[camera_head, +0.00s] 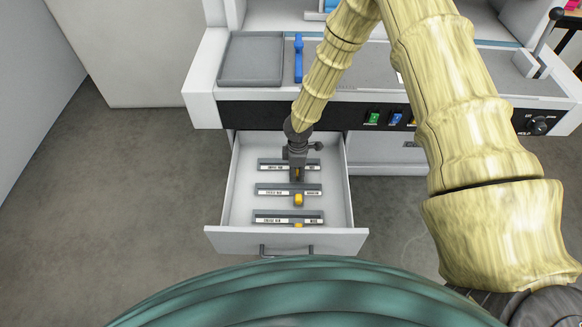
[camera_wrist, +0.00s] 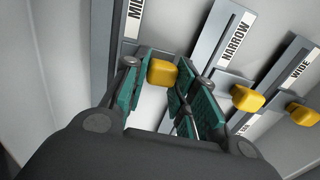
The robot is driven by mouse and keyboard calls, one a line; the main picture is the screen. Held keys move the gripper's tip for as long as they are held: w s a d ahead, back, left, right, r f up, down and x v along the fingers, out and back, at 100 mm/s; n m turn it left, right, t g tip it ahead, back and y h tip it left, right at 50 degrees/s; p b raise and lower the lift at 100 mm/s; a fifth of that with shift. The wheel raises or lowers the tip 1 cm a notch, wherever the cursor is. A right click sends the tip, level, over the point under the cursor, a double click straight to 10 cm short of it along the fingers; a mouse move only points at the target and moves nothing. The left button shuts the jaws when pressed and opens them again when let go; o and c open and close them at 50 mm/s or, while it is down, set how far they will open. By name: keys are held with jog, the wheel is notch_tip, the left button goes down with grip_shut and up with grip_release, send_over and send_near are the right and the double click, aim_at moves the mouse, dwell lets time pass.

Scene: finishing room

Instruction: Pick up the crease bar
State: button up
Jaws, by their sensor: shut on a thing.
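My gripper (camera_head: 297,172) reaches down into the open drawer (camera_head: 236,210). Three grey bars with white labels lie in it, each with a yellow knob. The back bar (camera_head: 270,163) is under my gripper. In the wrist view my gripper (camera_wrist: 160,85) has its teal fingers shut on the yellow knob (camera_wrist: 162,72) of the bar whose label starts "MI" (camera_wrist: 133,20); the rest of the label is cut off. The bar labelled "NARROW" (camera_wrist: 233,37) and the bar labelled "WIDE" (camera_wrist: 300,65) lie beside it. I cannot tell whether the held bar is raised.
The drawer's front wall and handle (camera_head: 286,249) face me. Above is a white machine with a dark control panel (camera_head: 270,116). A grey tray (camera_head: 252,59) and a blue bar (camera_head: 298,58) lie on top of it. Grey floor is clear at the left.

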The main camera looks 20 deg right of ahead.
notch_tip(320, 180, up, 10)
jog(key=shift+f+b, duration=0.1)
jog(key=shift+b, duration=0.5)
grip_shut()
jog(key=s+r+m, duration=0.1)
jog(key=s+m, duration=0.2)
jog(key=m, duration=0.4)
jog(key=s+a+r+m, duration=0.1)
jog(key=s+r+m, duration=0.1)
jog(key=m, duration=0.5)
jog(key=shift+s+r+m, duration=0.2)
jog(key=shift+s+m, duration=0.2)
jog(key=shift+s, duration=0.45)
jog(key=shift+a, duration=0.1)
